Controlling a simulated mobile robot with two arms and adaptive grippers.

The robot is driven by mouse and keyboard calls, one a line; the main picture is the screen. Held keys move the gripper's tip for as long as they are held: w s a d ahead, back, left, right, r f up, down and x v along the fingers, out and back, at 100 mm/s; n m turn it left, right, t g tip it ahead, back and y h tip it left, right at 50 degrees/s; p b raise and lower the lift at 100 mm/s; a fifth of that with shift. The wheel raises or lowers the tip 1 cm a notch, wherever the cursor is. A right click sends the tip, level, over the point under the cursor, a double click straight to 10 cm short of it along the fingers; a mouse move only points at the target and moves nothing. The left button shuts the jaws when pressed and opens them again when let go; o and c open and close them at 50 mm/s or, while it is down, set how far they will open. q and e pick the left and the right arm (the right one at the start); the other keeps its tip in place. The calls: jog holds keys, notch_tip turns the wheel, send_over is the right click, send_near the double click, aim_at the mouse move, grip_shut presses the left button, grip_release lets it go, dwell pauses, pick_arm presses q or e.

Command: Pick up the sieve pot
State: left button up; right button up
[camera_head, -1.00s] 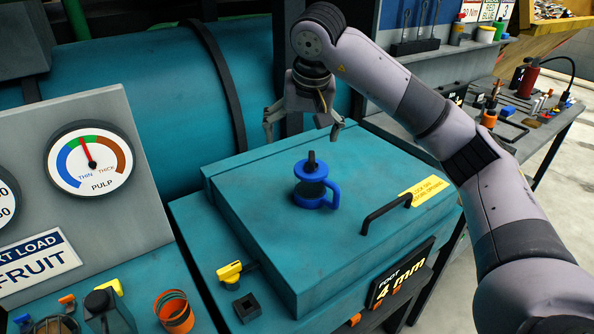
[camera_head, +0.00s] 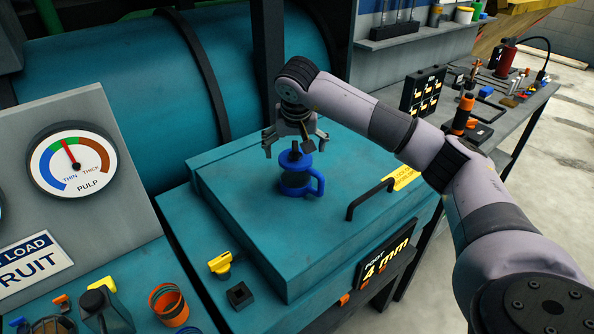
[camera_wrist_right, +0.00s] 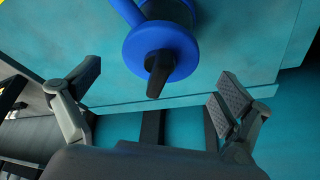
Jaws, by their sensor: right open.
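The sieve pot (camera_head: 296,183) is blue with a side handle and a dark knob on its lid. It stands upright on the teal machine lid (camera_head: 240,208). My right gripper (camera_head: 296,151) is open just above and behind the pot's top. In the right wrist view the blue pot lid (camera_wrist_right: 185,42) and its dark knob (camera_wrist_right: 159,70) show at the top centre, between the spread fingers of my right gripper (camera_wrist_right: 148,108). The fingers look apart from the pot. My left gripper is not in view.
A dark bar handle (camera_head: 370,198) rises from the machine lid right of the pot. A yellow lever (camera_head: 220,263), an orange cup (camera_head: 169,303) and a dark jug (camera_head: 104,311) are at the lower left. A large teal drum (camera_head: 130,90) stands behind.

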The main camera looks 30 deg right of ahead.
jog(key=p+x, duration=0.1)
jog(key=x, duration=0.3)
jog(key=shift+w+d+r, duration=0.1)
jog(key=shift+d+r, duration=0.05)
jog(key=shift+d, duration=0.05)
jog(key=shift+f+p, duration=0.3)
jog(key=shift+f, duration=0.05)
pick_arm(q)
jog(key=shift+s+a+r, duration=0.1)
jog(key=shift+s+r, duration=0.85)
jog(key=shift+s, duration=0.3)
pick_arm(e)
jog(key=c, duration=1.5)
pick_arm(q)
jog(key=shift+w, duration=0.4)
pick_arm(e)
jog(key=shift+w+r, duration=0.1)
jog(key=shift+c, duration=0.4)
